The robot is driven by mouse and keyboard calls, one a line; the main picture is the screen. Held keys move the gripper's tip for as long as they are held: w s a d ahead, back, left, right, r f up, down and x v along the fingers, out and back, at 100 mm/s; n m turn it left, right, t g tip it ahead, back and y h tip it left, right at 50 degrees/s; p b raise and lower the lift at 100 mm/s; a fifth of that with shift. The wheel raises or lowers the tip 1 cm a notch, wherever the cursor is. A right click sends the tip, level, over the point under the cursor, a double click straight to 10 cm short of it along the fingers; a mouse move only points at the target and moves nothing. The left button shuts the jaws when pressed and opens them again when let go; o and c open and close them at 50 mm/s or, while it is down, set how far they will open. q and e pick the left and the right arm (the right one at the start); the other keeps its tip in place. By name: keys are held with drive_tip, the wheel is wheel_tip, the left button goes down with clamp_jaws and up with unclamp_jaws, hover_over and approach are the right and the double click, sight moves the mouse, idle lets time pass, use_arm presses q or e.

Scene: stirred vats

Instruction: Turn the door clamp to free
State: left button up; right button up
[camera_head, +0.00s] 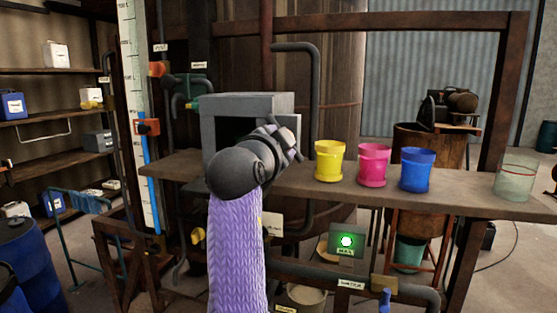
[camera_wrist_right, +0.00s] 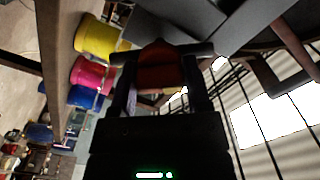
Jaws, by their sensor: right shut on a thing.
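In the right wrist view, my right gripper (camera_wrist_right: 161,54) is shut on a dark red piece (camera_wrist_right: 160,74), which appears to be the door clamp. Its two black fingers lie on either side of the red piece. In the head view, my right gripper (camera_head: 279,143) reaches to the right front of a grey box (camera_head: 247,103) with a dark front opening. The clamp is hidden there behind my own wrist, so I cannot tell its angle or the door's position. My left gripper is in neither view.
Yellow (camera_head: 329,162), pink (camera_head: 373,164) and blue (camera_head: 416,170) pots stand right of the box on a wooden shelf (camera_head: 465,200). A clear glass (camera_head: 515,177) stands at its right end. A dark pipe (camera_head: 314,130) rises close right of the box.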

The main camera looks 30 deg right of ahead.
drive_tip(key=m+b, duration=0.1)
drive_tip(key=m, duration=0.2)
drive_tip(key=shift+f+m, duration=0.1)
drive_tip(key=shift+m, duration=0.3)
drive_tip(key=shift+m+b, duration=0.65)
drive_tip(key=shift+m, duration=1.25)
drive_tip(key=o, duration=1.3)
drive_tip(key=b+v, duration=0.4)
drive_tip(key=v, duration=0.6)
